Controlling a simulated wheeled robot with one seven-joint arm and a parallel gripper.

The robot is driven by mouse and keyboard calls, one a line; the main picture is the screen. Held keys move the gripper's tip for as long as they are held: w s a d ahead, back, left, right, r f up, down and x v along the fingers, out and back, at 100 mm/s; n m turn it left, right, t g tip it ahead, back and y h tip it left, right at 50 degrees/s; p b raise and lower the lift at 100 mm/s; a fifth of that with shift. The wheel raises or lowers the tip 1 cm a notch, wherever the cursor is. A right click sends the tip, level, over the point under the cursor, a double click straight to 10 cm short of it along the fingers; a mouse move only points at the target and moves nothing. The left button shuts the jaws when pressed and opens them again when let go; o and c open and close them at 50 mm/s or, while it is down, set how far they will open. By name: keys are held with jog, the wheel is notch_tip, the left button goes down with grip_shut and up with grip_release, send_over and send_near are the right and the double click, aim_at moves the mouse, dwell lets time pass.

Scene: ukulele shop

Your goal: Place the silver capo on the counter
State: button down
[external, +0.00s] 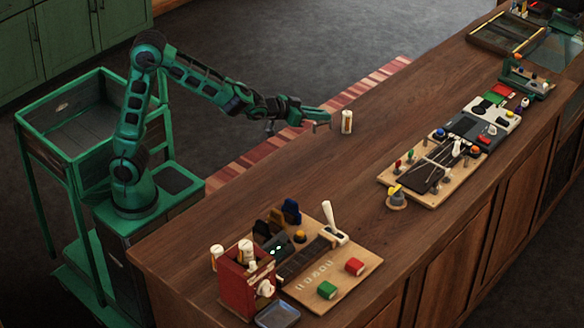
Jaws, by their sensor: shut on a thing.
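My gripper (324,120) is at the end of my green arm, low over the far left edge of the wooden counter (260,190). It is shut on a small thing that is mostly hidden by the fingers. I cannot tell from this view whether that thing is the silver capo, or whether it touches the counter. No other thing in view is clearly a silver capo.
A pale cylinder (347,121) stands upright just right of my gripper. A red box (243,275) and a wooden board (340,270) with small items are at the near end. Another loaded board (432,193) lies right. The counter's middle is clear.

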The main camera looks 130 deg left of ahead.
jog(key=shift+w+d+f, duration=0.15)
jog(key=shift+w+f, duration=0.15)
jog(key=shift+f, duration=0.55)
jog(key=shift+w+d+f, duration=0.1)
jog(key=shift+w+f, duration=0.15)
jog(key=shift+f, duration=0.6)
jog(key=shift+w+d+f, duration=0.15)
jog(key=shift+w+f, duration=0.15)
jog(key=shift+f, duration=0.55)
jog(key=shift+f, duration=0.1)
jog(key=c, duration=1.8)
grip_release()
jog(key=shift+c, duration=0.2)
jog(key=v, duration=1.2)
